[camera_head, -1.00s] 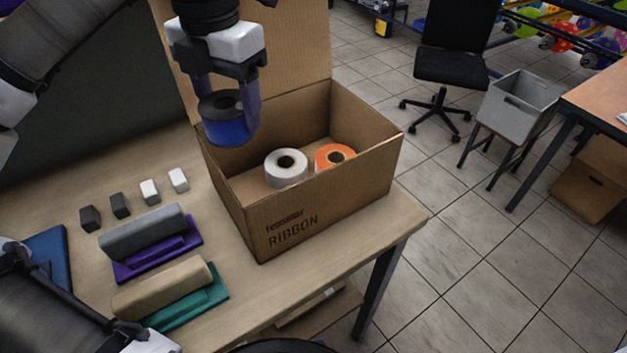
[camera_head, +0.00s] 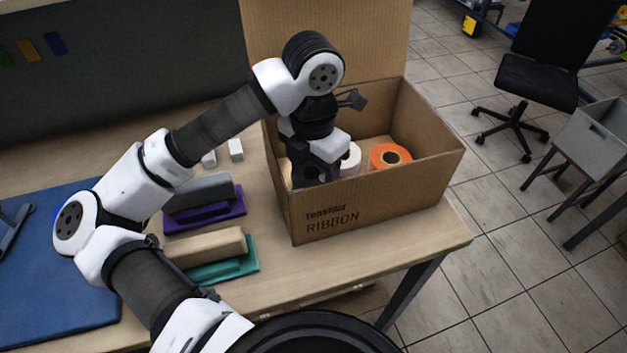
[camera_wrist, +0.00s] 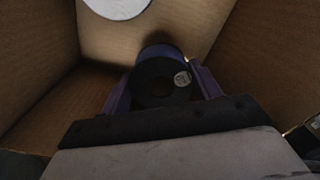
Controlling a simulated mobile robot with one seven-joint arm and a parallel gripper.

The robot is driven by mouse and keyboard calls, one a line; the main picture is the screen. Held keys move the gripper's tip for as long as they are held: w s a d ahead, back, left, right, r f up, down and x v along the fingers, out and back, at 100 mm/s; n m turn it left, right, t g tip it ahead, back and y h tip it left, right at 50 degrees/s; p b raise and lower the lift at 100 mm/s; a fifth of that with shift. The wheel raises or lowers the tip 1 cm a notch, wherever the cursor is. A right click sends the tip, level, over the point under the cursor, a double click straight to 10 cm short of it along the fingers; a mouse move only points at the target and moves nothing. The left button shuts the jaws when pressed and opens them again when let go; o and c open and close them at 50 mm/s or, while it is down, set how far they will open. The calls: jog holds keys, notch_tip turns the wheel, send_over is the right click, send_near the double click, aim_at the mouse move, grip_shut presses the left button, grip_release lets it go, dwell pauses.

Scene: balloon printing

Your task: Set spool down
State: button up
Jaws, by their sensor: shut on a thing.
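The blue spool (camera_wrist: 151,70) is held between the two purple fingers of my gripper (camera_wrist: 160,90) in the wrist view. Its dark end face and a small round label show there. My gripper (camera_head: 317,178) is down inside the left part of the open cardboard box (camera_head: 390,200) in the head view, where the box wall and my wrist hide most of the fingers and spool. I cannot tell whether the spool touches the box floor. A white spool (camera_head: 351,160) is just right of my gripper, partly hidden. An orange spool (camera_head: 390,157) stands further right.
The box sits near the table's right end (camera_head: 440,237), marked RIBBON. Left of it lie a grey block (camera_head: 199,192) on purple and a tan block (camera_head: 212,250) on green. A white small block (camera_head: 235,149) stands behind them. The box walls enclose my gripper closely.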

notch_tip(320, 180, down, 4)
jog(key=shift+r+p, duration=0.1)
jog(key=shift+p, duration=0.2)
jog(key=shift+f+b, duration=0.3)
jog(key=shift+b, duration=0.05)
jog(key=o, duration=1)
jog(key=shift+r, duration=0.1)
jog(key=shift+c, duration=0.2)
jog(key=shift+r, duration=0.1)
jog(key=shift+r+p, duration=0.15)
jog(key=shift+p, duration=0.3)
notch_tip(320, 180, up, 12)
jog(key=b, duration=0.1)
jog(key=shift+b, duration=0.4)
